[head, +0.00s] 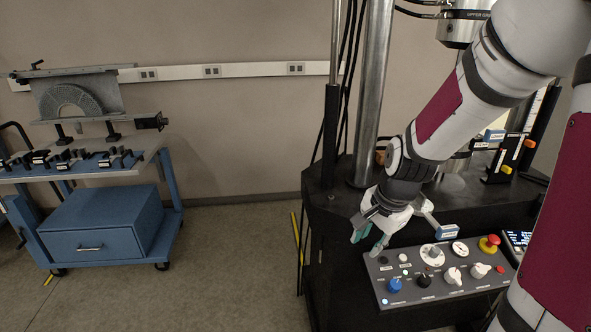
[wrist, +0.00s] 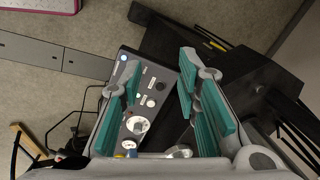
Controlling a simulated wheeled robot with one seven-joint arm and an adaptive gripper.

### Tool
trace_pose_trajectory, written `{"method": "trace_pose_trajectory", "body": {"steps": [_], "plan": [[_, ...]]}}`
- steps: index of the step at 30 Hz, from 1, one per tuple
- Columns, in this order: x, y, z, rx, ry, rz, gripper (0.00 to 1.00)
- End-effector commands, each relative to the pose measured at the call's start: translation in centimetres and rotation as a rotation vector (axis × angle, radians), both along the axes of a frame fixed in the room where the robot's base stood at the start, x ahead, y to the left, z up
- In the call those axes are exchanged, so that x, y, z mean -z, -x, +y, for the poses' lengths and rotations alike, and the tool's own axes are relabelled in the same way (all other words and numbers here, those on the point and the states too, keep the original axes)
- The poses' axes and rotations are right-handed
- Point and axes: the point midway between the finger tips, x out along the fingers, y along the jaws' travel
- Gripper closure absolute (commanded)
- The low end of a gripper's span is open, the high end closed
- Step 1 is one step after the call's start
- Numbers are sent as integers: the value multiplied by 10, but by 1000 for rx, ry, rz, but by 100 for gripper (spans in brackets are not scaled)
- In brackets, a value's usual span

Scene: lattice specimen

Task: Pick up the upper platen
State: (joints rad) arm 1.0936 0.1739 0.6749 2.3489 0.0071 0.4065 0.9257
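I cannot single out the upper platen with certainty. A metal cylinder (head: 462,28) with a partly readable "UPPER GR..." label hangs at the top of the test machine in the head view, cut off by the frame edge. A round metal piece (head: 450,184) sits on the machine's black base, partly behind my arm. My gripper (head: 368,238) points down near the base's front edge, left of the control panel. Its teal fingers are apart with nothing between them; the wrist view shows the open fingers (wrist: 158,82) above the panel.
The control panel (head: 425,296) has several knobs and a red emergency button (head: 489,243). A steel column (head: 371,95) rises left of my arm. A blue cart (head: 172,190) with fixtures stands far left; floor between is clear.

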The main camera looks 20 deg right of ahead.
Motion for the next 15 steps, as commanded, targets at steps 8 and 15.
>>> {"method": "trace_pose_trajectory", "body": {"steps": [8, 15], "plan": [[58, -33, -57, 493, -321, -138, 70], [65, -53, -126, 939, -635, -346, 70]]}}
